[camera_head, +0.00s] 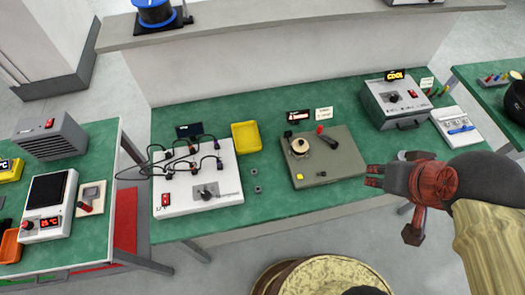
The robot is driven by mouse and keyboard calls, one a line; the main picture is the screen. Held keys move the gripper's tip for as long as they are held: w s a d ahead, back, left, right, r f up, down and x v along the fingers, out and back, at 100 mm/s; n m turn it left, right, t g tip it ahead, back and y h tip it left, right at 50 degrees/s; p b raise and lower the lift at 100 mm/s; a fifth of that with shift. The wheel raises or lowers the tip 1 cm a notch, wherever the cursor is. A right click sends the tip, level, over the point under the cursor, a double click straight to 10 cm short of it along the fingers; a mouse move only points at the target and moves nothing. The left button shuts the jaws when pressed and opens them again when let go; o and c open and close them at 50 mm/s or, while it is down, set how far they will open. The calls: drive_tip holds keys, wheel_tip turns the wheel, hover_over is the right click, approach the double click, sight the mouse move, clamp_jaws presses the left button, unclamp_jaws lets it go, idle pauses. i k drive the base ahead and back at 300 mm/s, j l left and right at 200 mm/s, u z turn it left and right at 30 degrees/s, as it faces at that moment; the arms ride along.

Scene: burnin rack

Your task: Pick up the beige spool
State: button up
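A small round beige spool (300,146) with dark parts around it sits on a flat olive-grey plate (322,172) on the middle green bench. It lies near the plate's upper left. My gripper (374,176) is to the right of the plate, with its fingertips pointing left toward it. The gripper is apart from the spool and seems to be above the bench's front right area. Its fingers are small and dark here, and the gap between them is not clear.
A red-handled part (326,138) and a small yellow block (299,177) are on the plate. A yellow tray (246,137) and a wired white unit (209,203) stand to the left. A grey box (396,100) stands at the back right. Green bench shows bare around the plate.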

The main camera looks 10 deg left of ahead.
sight(300, 148)
drive_tip(key=u, duration=0.6)
drive_tip(key=j+z, duration=0.1)
drive_tip(key=z, duration=0.4)
drive_tip(key=j+z, duration=0.1)
drive_tip(key=z, duration=0.4)
drive_tip(key=k+z, duration=0.1)
drive_tip(key=z, duration=0.35)
drive_tip(key=j+z, duration=0.15)
drive_tip(key=z, duration=0.35)
drive_tip(key=k+j, duration=0.2)
drive_tip(key=k, duration=0.25)
drive_tip(key=k+j+z, duration=0.1)
drive_tip(key=k, duration=0.3)
drive_tip(key=j, duration=0.1)
